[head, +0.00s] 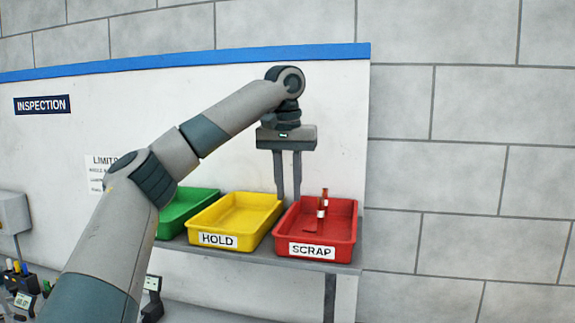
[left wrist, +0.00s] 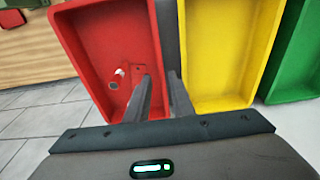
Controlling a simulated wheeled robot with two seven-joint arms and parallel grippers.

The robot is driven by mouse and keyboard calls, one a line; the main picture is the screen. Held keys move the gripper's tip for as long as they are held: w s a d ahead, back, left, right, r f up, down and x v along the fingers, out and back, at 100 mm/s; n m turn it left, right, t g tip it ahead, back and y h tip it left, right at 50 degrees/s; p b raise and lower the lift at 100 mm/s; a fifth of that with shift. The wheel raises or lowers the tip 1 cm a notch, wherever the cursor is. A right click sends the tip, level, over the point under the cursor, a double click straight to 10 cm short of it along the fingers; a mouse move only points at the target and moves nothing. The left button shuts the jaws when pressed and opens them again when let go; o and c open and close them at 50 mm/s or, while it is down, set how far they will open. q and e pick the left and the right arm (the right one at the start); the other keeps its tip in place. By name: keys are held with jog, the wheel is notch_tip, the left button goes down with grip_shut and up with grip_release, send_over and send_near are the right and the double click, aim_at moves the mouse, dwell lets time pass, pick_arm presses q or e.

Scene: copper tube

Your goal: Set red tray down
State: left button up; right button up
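The red tray (head: 345,237), labelled SCRAP, sits level on the shelf at the right end of the tray row. It also shows in the left wrist view (left wrist: 85,50). A thin reddish tube piece with a white band (head: 321,207) stands or leans inside it. My left gripper (head: 288,197) points down at the tray's left wall. In the left wrist view its fingers (left wrist: 160,78) are apart, one on the red tray's inner side and one toward the yellow tray. I see a gap between the fingers and no clear grip on the rim. My right gripper is out of view.
The yellow HOLD tray (head: 237,217) stands close to the left of the red one, and a green tray (head: 185,210) is beyond it. The shelf (head: 270,259) ends just right of the red tray. A white panel (head: 230,110) rises behind.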

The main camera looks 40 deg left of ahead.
pick_arm(q)
jog(key=shift+s+d+r+p, duration=0.1)
jog(key=shift+s+r+p, duration=0.1)
jog(key=shift+r, duration=1.15)
jog(key=shift+s+d+r+p, duration=0.1)
jog(key=shift+s+r, duration=0.05)
jog(key=shift+r, duration=1.15)
jog(key=shift+r, duration=0.1)
